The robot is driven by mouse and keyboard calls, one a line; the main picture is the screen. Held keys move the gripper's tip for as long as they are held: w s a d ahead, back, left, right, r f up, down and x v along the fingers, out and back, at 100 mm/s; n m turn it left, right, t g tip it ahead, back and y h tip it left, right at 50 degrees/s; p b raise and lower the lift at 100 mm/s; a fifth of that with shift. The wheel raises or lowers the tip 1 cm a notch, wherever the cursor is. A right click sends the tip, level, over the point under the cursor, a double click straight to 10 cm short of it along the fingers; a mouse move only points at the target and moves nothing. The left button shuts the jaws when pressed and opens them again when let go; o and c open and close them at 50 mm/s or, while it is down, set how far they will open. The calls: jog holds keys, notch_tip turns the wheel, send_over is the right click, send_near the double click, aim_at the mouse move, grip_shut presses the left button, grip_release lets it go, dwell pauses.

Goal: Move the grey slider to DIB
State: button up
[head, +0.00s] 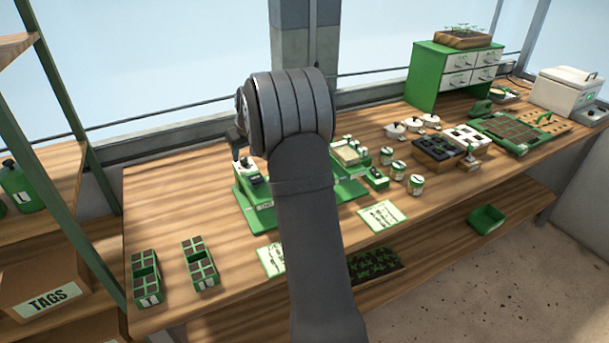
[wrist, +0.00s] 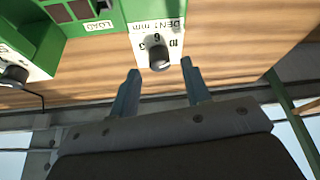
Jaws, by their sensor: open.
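A green tray seeder (head: 262,218) stands mid-bench in the head view, partly hidden by my arm. In the wrist view its green body (wrist: 40,35) fills the top left. A white plate (wrist: 145,30) there reads "DENT mm" with numbers and bears a dark round knob with a grey face (wrist: 159,57). My gripper (wrist: 160,67) is open; its fingertips are on either side of this knob, with nothing clamped. Another grey-faced knob (wrist: 15,75) sits on a white plate at the left edge. I cannot make out the grey slider or a DIB mark.
A label reading "LOAD" (wrist: 98,26) is beside a dark slotted window (wrist: 70,11). Two green cell trays (head: 146,278) (head: 201,263) stand at the bench's left. Small tins (head: 416,184) and dark trays (head: 437,150) lie to the right.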

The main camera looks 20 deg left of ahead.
jog(key=s+d+f+m+g+y, duration=0.1)
jog(key=d+m+g, duration=0.1)
jog(key=d+m, duration=0.6)
jog(key=s+d+f+m+g+y, duration=0.15)
jog(key=d+m, duration=0.35)
jog(key=d, duration=0.8)
jog(key=s+d+r+m+y, duration=0.2)
jog(key=s+d+m+y, duration=0.15)
jog(key=d+m, duration=0.45)
jog(key=s+d+r+m+y, duration=0.2)
jog(key=s+d+m+y, duration=0.15)
jog(key=d+m, duration=0.5)
jog(key=shift+t, duration=0.45)
jog(key=x, duration=1.6)
jog(key=shift+w+a+r, duration=0.2)
jog(key=shift+w, duration=0.2)
grip_shut()
